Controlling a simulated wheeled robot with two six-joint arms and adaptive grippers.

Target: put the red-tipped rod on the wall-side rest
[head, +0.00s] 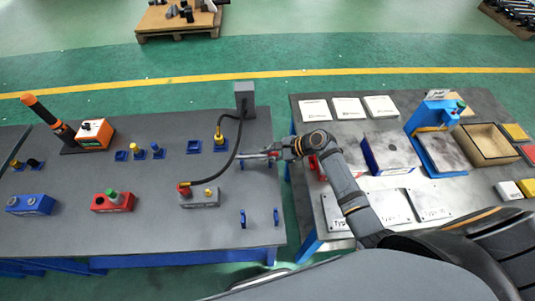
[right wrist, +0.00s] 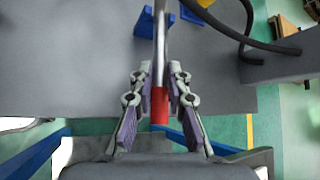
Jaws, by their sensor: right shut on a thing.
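My right gripper (head: 272,153) is at the right edge of the left grey table, with its arm coming in from the right. The right wrist view shows its fingers (right wrist: 160,95) shut around the red end of the red-tipped rod (right wrist: 160,107). The rod's grey shaft (head: 250,157) points left in the head view, over the table. Two small blue stands, one on the left (head: 242,218) and one on the right (head: 276,216), rise near the table's front right corner. I cannot tell which rest is the wall-side one. My left gripper is out of view.
A black cable (head: 240,137) arches beside the rod from a grey post (head: 244,97) to a grey button box (head: 199,198). Red (head: 113,201) and blue (head: 30,204) boxes stand further left. A gap separates this table from the right one, which holds plates and trays.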

